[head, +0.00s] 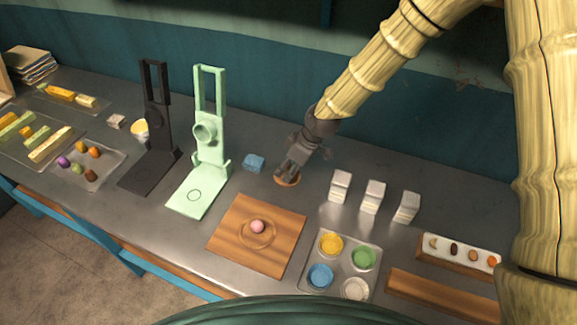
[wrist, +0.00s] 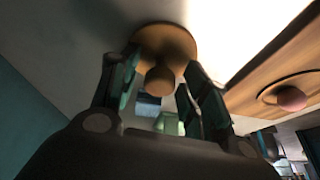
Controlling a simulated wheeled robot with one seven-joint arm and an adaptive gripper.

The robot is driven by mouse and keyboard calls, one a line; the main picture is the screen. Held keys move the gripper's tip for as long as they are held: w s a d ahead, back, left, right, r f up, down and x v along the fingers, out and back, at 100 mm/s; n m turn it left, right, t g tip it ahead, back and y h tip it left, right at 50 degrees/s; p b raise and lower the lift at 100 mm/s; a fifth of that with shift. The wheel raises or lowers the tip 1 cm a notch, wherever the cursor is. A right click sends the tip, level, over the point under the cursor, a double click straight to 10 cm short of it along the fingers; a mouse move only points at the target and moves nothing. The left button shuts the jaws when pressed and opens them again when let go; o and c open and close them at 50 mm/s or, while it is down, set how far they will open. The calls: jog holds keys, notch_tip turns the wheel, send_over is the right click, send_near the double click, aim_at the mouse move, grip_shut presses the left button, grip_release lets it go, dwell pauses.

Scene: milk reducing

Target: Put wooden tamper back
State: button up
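The wooden tamper (head: 288,182) is a round wooden disc on the grey counter, mostly hidden under my gripper in the head view. In the wrist view the tamper (wrist: 165,42) shows its disc and a short knob handle. My gripper (head: 291,170) points down over it. In the wrist view the two fingers of my gripper (wrist: 158,84) stand apart on either side of the knob, with gaps visible, so it looks open around the handle. Whether a fingertip touches the knob is hard to tell.
A wooden board (head: 285,257) with a pink ball (head: 257,227) lies in front. A green press stand (head: 207,150) and a black one (head: 155,140) stand left. A small blue block (head: 254,162) is close left. White stacks (head: 340,187) and a tray of coloured cups (head: 307,280) are right.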

jog(key=shift+r, duration=0.2)
jog(key=b+v, duration=0.3)
jog(key=v, duration=0.9)
dwell(1.5)
